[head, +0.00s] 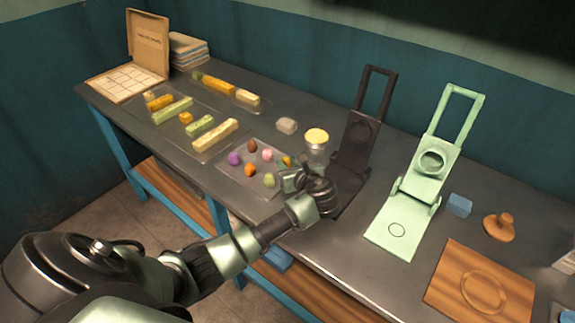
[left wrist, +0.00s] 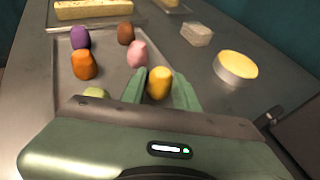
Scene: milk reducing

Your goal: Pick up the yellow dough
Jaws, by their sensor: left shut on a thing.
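The yellow dough (left wrist: 159,83) is a small rounded lump between the green fingers of my left gripper (left wrist: 160,92) in the left wrist view. The gripper is shut on it, at the right edge of the dough tray. In the head view a bit of the yellow dough (head: 287,160) shows just past my left gripper (head: 288,177), which partly hides it. Whether the dough touches the tray is hard to tell. My right gripper is not in view.
The tray (head: 232,177) also holds purple, brown, pink, orange and green dough. A cup with a yellow top (head: 317,138) stands close behind my gripper. A dark press (head: 360,135) and a mint press (head: 425,175) stand to the right. Trays with long dough bars lie to the left.

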